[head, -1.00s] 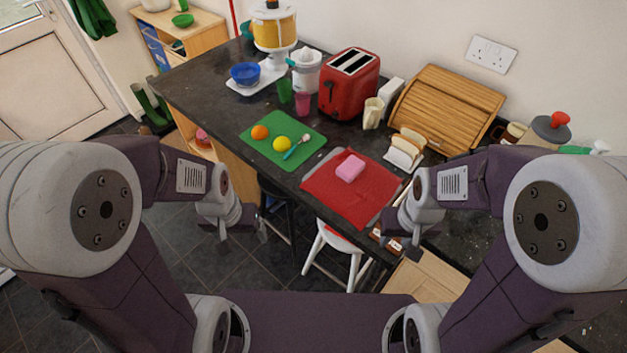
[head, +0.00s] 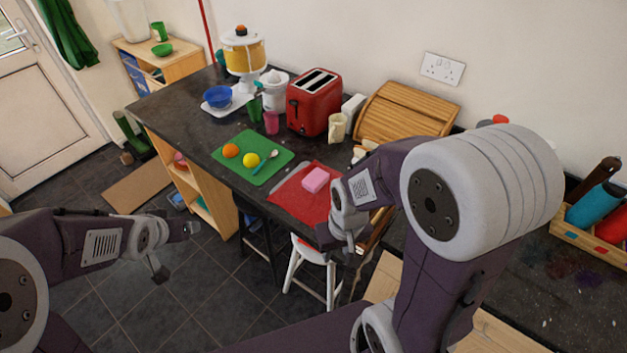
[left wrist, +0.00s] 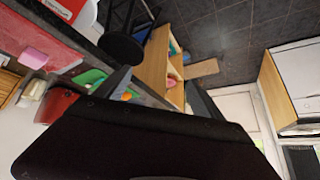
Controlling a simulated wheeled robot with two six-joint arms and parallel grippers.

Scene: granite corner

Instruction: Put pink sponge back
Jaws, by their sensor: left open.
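The pink sponge (head: 315,180) lies on the red cloth (head: 290,199) near the front edge of the dark counter. It also shows at the left of the left wrist view (left wrist: 33,57). My left gripper (head: 176,250) is open and empty over the floor, left of the counter and well away from the sponge. My right gripper (head: 343,243) hangs in front of the counter edge, to the right of and nearer than the sponge. Its fingers are partly hidden and their opening is unclear. My right arm covers part of the counter right of the cloth.
A green board (head: 240,166) holds an orange, a lemon and a teal-handled tool. A red toaster (head: 314,102), cream jug (head: 337,127) and wooden bread bin (head: 405,113) stand behind. A white stool (head: 306,270) stands below the counter. A bottle crate (head: 597,240) is at right.

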